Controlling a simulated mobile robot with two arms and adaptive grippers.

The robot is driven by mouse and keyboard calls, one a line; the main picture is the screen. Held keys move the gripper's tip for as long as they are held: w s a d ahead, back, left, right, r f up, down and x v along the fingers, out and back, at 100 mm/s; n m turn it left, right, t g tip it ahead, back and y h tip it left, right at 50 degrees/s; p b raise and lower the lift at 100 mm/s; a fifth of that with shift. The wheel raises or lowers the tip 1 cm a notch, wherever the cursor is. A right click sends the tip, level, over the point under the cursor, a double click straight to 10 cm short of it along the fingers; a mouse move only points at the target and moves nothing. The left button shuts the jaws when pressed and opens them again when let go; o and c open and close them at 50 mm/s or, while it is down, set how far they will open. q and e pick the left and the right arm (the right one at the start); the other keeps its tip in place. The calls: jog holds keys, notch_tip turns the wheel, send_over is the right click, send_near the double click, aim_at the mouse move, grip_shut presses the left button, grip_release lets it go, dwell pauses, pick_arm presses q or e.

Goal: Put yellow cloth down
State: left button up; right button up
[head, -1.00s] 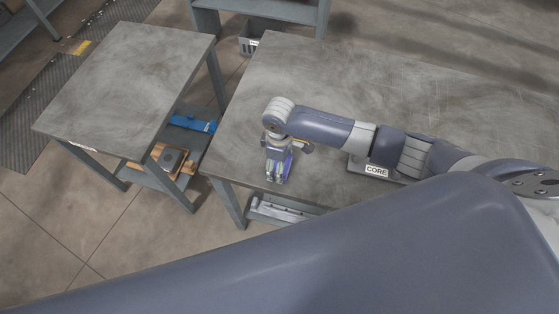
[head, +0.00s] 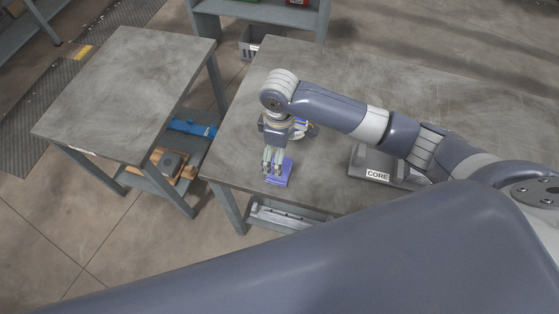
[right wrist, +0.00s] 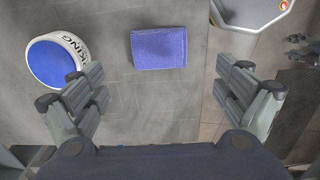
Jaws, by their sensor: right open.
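No yellow cloth shows; the folded cloth (head: 283,176) in view is blue-purple. It lies flat on the right-hand table near its front left corner. In the right wrist view the cloth (right wrist: 158,48) is a neat rectangle on the grey tabletop. My right gripper (head: 271,168) is just above and beside it in the head view. In the right wrist view the gripper (right wrist: 162,82) has its fingers wide apart with nothing between them, and the cloth lies beyond the fingertips. My left gripper is out of view.
A round white tub with a blue top (right wrist: 54,62) stands left of the cloth in the right wrist view. A grey stand labelled CORE (head: 377,173) is on the same table. An empty-topped table (head: 130,85) stands to the left across a gap.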

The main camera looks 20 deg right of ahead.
notch_tip(320, 180, up, 3)
jog(key=shift+r, duration=0.2)
dwell(0.5)
